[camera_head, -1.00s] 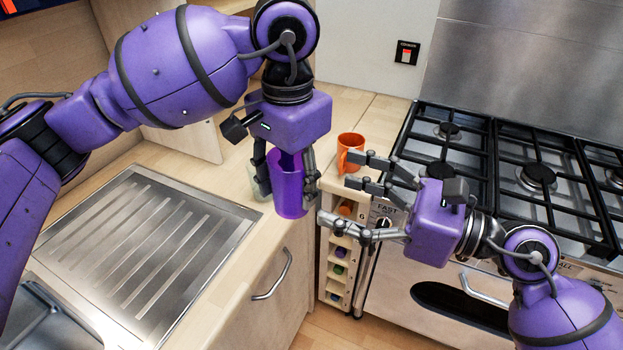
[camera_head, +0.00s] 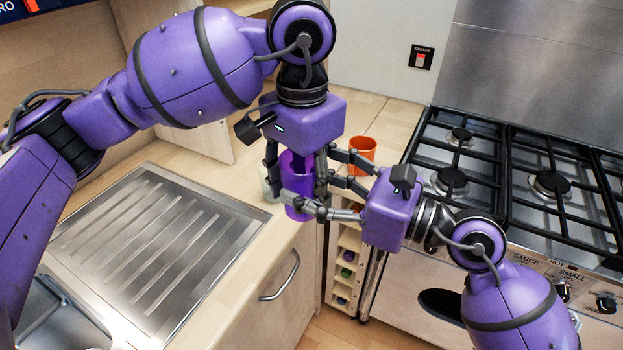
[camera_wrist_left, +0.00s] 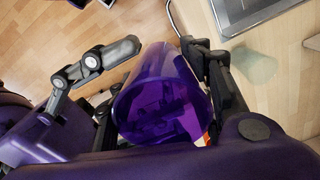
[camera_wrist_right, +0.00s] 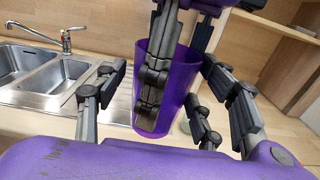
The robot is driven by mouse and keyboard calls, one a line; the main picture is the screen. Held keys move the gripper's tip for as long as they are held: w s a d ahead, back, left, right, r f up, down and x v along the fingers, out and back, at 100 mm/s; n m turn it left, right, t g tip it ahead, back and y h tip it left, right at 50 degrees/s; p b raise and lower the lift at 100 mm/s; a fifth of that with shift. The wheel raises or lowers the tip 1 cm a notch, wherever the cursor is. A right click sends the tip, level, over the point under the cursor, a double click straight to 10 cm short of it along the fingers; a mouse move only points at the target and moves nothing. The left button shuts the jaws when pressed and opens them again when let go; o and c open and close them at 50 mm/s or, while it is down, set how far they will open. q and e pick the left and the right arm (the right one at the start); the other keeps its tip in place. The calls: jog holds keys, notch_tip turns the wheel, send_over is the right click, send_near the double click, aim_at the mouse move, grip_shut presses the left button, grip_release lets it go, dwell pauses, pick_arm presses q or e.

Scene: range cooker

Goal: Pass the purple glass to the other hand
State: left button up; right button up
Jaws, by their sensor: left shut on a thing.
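The purple glass (camera_head: 298,172) is held upright in my left gripper (camera_head: 297,186), which comes down from above and is shut on it. It shows large in the left wrist view (camera_wrist_left: 165,98) and in the right wrist view (camera_wrist_right: 182,85), where a finger of my left gripper crosses in front of it. My right gripper (camera_head: 320,187) reaches in from the right, with its fingers apart on either side of the glass. In the right wrist view the glass stands between these open fingers (camera_wrist_right: 155,105). Whether they touch it, I cannot tell.
An orange mug (camera_head: 362,150) stands on the worktop just behind the right fingers. A pale translucent object (camera_head: 266,184) is partly hidden behind the left gripper. The metal drainer (camera_head: 150,255) is at left, the gas hob (camera_head: 500,180) at right.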

jog(key=shift+s+a, duration=0.1)
jog(key=c, duration=0.5)
pick_arm(q)
jog(key=o, duration=1.2)
jog(key=shift+c, duration=0.2)
pick_arm(e)
jog(key=shift+s, duration=0.1)
jog(key=c, duration=0.4)
pick_arm(q)
jog(key=shift+o, duration=1.2)
pick_arm(e)
jog(key=shift+c, duration=0.2)
